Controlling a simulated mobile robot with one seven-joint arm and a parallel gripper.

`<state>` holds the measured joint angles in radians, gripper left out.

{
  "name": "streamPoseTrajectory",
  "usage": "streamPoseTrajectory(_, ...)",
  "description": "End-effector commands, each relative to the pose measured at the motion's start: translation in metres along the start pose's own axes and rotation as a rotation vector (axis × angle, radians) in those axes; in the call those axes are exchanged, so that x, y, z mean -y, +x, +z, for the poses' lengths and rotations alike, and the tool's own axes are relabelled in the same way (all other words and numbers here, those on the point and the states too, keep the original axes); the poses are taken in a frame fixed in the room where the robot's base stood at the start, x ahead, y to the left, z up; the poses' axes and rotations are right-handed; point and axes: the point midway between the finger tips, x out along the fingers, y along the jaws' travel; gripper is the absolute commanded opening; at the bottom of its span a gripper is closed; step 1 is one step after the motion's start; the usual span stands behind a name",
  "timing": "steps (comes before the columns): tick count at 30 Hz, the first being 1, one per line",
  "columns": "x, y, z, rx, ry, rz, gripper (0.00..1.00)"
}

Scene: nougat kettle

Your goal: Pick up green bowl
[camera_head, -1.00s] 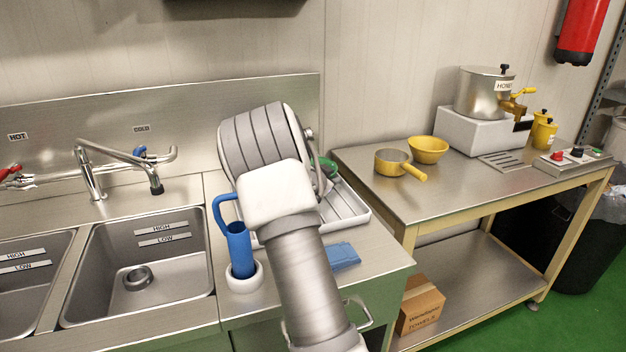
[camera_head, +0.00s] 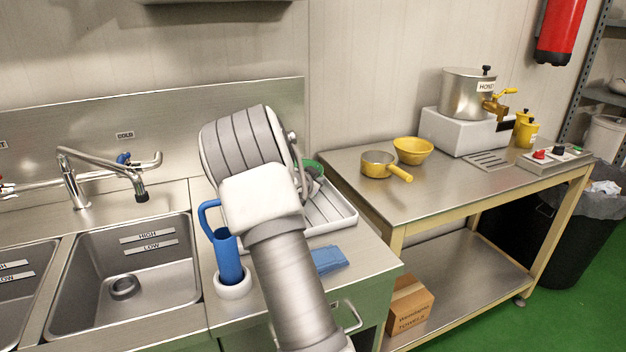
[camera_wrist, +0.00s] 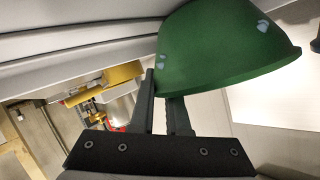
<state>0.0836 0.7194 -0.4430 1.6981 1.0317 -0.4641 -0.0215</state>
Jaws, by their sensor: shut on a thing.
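The green bowl (camera_wrist: 225,48) fills the upper right of the wrist view, with pale marks on its side. My gripper (camera_wrist: 165,88) is shut on the bowl's rim; its two dark fingers meet the edge on the bowl's left. In the head view a small part of the green bowl (camera_head: 313,167) shows behind my wrist, at the back of the white drying rack. My arm hides the rest of the bowl and the fingers there. I cannot tell whether the bowl is clear of the rack.
The white drying rack (camera_head: 343,209) stands on the counter right of the sink (camera_head: 120,262). A blue jug-like item (camera_head: 228,262) stands in a white holder left of my arm. A blue cloth (camera_head: 329,260) lies in front. A yellow bowl (camera_head: 413,150) and yellow pan (camera_head: 378,164) are on the right table.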

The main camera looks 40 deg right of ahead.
Motion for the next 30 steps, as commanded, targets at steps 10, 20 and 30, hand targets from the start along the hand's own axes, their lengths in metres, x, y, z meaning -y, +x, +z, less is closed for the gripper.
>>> streamPoseTrajectory(10,0.003,-0.022,-0.047,-0.004,0.005,0.000,0.00)
streamPoseTrajectory(20,-0.040,-0.056,-0.102,-0.005,0.005,-0.002,0.00)
streamPoseTrajectory(30,-0.060,-0.071,-0.125,-0.003,0.003,-0.002,0.00)
